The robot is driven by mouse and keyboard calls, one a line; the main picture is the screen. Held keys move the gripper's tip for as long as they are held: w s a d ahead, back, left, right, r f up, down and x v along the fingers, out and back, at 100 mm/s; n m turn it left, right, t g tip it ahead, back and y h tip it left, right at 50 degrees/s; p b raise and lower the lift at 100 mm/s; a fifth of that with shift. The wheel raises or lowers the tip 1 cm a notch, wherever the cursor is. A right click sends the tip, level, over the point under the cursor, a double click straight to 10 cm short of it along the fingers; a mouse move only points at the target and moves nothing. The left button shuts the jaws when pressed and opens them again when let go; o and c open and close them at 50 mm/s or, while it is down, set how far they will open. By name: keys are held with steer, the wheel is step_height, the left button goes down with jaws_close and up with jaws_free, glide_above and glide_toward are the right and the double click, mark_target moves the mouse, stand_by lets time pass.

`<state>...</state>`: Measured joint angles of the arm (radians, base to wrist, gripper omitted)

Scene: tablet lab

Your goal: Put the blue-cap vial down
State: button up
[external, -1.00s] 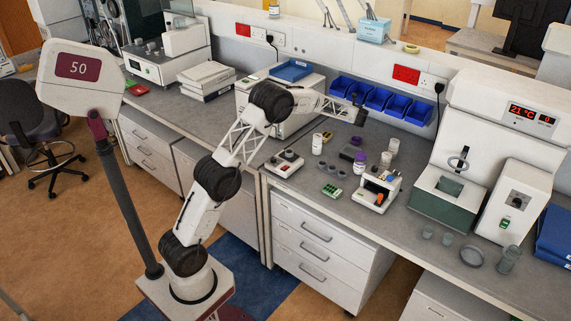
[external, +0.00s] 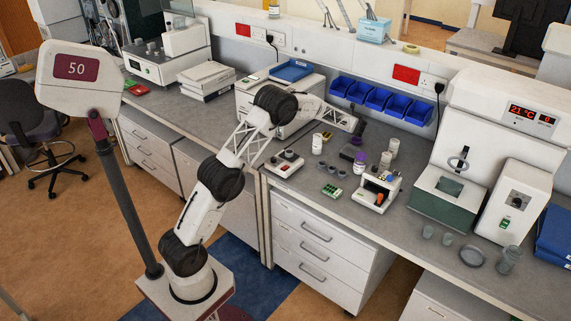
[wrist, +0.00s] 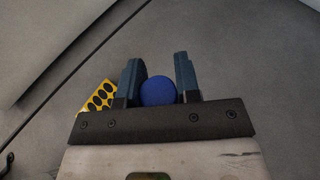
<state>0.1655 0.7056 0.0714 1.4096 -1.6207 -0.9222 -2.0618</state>
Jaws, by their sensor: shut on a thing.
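The blue-cap vial (wrist: 158,91) shows in the wrist view as a round blue cap between the two fingers of my gripper (wrist: 157,68). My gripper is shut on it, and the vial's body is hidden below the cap. In the external view my gripper (external: 358,129) is low over the back part of the grey bench, behind a dark block. The vial cannot be made out clearly there, and I cannot tell whether its base touches the bench.
A yellow rack with dark holes (wrist: 97,97) lies just left of the gripper. A purple-cap vial (external: 359,161), white bottles (external: 391,148) and a small white device with an orange knob (external: 376,190) stand nearby. Blue bins (external: 376,99) line the back wall.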

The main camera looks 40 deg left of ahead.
steer(key=shift+f, duration=0.15)
steer(key=shift+f, duration=1.8)
steer(key=shift+f, duration=0.1)
steer(key=o, duration=0.9)
steer(key=v, duration=1.2)
steer(key=shift+r, duration=0.25)
